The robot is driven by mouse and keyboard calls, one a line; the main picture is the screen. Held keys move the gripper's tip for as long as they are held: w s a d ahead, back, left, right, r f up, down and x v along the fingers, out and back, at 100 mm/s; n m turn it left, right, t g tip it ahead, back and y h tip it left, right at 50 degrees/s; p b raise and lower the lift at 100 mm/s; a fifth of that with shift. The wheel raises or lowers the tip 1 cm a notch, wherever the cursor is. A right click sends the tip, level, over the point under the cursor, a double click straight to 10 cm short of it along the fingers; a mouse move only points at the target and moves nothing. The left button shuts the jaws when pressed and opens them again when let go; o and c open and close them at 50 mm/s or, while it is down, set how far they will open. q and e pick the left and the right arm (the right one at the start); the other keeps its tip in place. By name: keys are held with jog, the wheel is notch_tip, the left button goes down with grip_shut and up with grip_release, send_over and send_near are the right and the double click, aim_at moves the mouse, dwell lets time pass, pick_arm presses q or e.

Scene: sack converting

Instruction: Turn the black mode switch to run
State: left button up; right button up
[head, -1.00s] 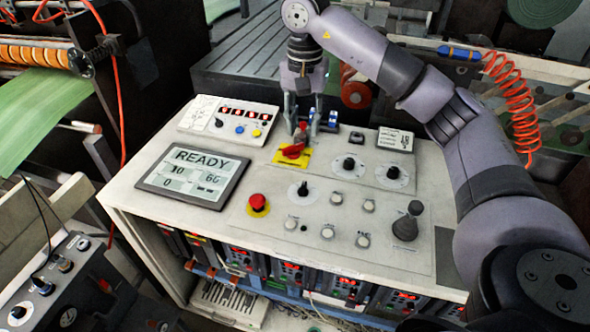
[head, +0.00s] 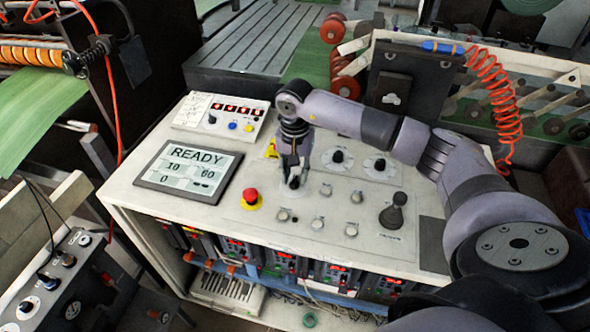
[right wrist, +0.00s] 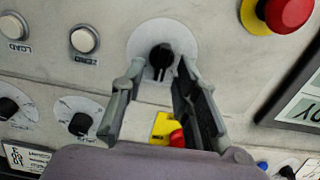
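A black knob switch (right wrist: 161,57) sits on a pale round dial plate in the right wrist view; its label is not readable. In the head view this knob (head: 293,183) is partly hidden by my right gripper (head: 291,172), which points down at it on the white console (head: 225,225). In the right wrist view the fingers of my right gripper (right wrist: 159,68) are apart, with their tips on either side of the knob. I cannot tell whether they touch it. My left gripper is not in view.
A red emergency button (head: 250,196) on a yellow base and a READY screen (head: 188,170) lie left of the gripper. Two more black knobs (head: 338,157) (head: 380,165), several push buttons (head: 320,222) and a black joystick (head: 393,212) lie to its right.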

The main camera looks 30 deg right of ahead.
jog(key=shift+c, duration=0.4)
grip_shut()
